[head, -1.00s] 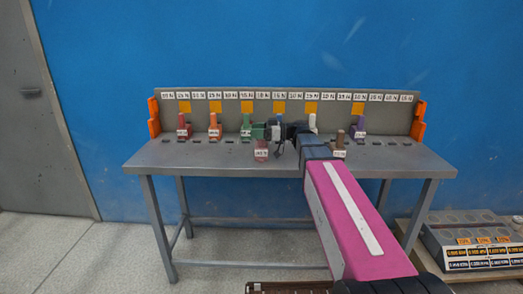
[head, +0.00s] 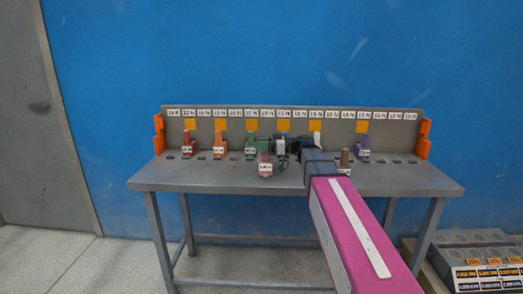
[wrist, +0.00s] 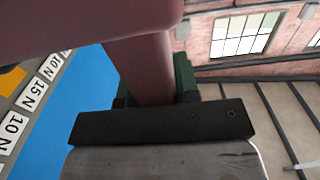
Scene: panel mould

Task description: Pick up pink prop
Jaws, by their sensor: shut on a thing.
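The pink prop (head: 265,160) is a dusky pink piece with a white label at its lower end, in front of the rack. In the wrist view it is a dark pink post (wrist: 142,68) with a wider block across the top left. My gripper (head: 269,146) is shut on the post, with dark green finger parts beside it. The label and lower end of the prop are outside the wrist view. I cannot clearly tell whether its lower end touches the table.
The grey metal table (head: 155,178) has a backboard (head: 400,127) with newton labels. Red (head: 187,144), orange (head: 219,146), green (head: 251,147) and purple (head: 363,147) props stand along it. A brown prop (head: 345,158) is right of my arm. A labelled tray (head: 480,256) stands lower right.

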